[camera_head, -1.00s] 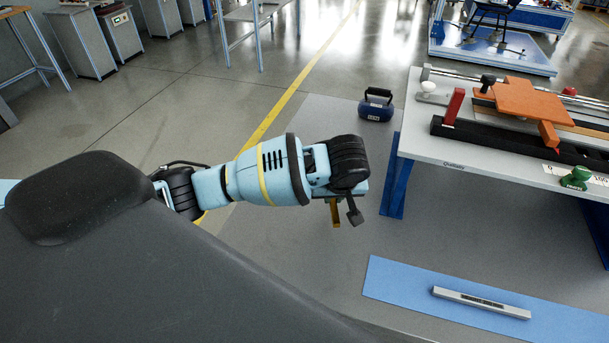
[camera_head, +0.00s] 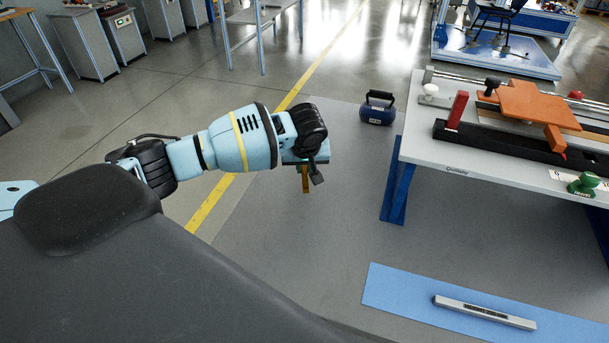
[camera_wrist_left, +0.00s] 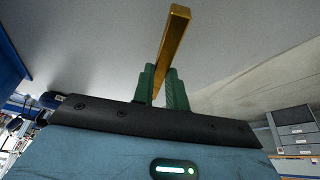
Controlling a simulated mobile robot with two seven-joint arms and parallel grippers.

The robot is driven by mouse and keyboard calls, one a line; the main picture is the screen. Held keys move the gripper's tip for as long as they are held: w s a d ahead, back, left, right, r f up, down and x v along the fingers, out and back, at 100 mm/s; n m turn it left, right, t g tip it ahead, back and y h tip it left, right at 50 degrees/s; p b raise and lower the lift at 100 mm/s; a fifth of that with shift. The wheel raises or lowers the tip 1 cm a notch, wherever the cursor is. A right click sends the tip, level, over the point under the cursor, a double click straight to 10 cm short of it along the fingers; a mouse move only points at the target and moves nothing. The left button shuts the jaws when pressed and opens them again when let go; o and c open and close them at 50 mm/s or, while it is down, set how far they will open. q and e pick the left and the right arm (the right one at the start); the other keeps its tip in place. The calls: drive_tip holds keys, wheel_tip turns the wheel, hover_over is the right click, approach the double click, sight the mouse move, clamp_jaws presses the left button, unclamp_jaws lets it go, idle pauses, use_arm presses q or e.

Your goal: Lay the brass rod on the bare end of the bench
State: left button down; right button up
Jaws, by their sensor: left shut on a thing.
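My left gripper (camera_head: 303,170) is shut on the brass rod (camera_head: 306,184) and holds it in the air left of the bench, over the floor. In the left wrist view the rod (camera_wrist_left: 174,40) sticks out past the green fingers of my left gripper (camera_wrist_left: 162,88). The bench (camera_head: 420,157) has a pale top and blue legs and stands at the right. A dark rail, an orange plate and other items lie on its top. Its right part is cut off by the picture edge. My right gripper is not in view.
A blue case (camera_head: 377,110) with a black handle stands on the floor beside the bench. A blue mat (camera_head: 400,290) with a grey bar (camera_head: 484,311) lies on the floor in front. A red block (camera_head: 457,109) and a green object (camera_head: 583,184) are on the bench.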

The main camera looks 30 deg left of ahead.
sight(304, 173)
use_arm(q)
drive_tip(key=shift+a+f, duration=0.1)
drive_tip(key=shift+f, duration=1.65)
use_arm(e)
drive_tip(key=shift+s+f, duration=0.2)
use_arm(q)
drive_tip(key=shift+f, duration=0.1)
drive_tip(key=c, duration=1.4)
unclamp_jaws()
drive_tip(key=shift+f, duration=0.1)
drive_tip(key=p+v, duration=0.1)
drive_tip(key=v, duration=0.9)
drive_tip(key=shift+r+p, duration=0.3)
drive_tip(key=shift+r, duration=0.05)
drive_tip(key=shift+v, duration=0.8)
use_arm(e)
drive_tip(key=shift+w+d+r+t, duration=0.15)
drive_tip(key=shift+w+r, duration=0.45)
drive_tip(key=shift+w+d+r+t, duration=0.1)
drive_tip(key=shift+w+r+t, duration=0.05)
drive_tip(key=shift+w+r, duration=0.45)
